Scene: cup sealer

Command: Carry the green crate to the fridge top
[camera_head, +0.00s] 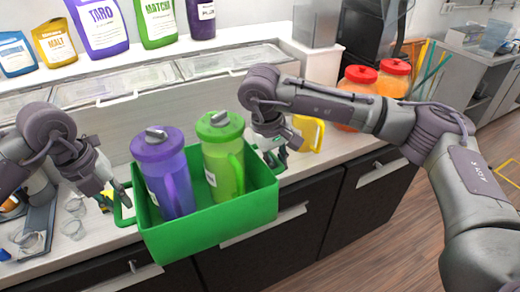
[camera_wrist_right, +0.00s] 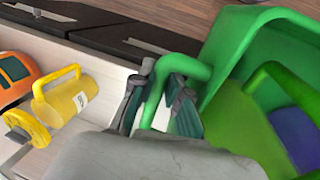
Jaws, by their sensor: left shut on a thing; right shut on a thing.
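The green crate (camera_head: 215,232) is in the middle of the head view, at the front edge of the counter, partly over the dark drawers. A purple pitcher (camera_head: 162,175) and a green pitcher (camera_head: 222,160) stand upright in it. My left gripper (camera_head: 117,198) is shut on the crate's left handle. My right gripper (camera_head: 276,158) is shut on its right handle; in the right wrist view, my right gripper (camera_wrist_right: 160,95) has its fingers around the green handle, with the crate (camera_wrist_right: 235,50) on the right. I cannot tell whether the crate touches the counter. No fridge top is recognisable.
Two red-lidded jars (camera_head: 392,78) stand further back. Pouches, including a purple one (camera_head: 98,25), line the back shelf. Small clear cups (camera_head: 73,228) are at the left. Wooden floor (camera_head: 360,225) is open at the right.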

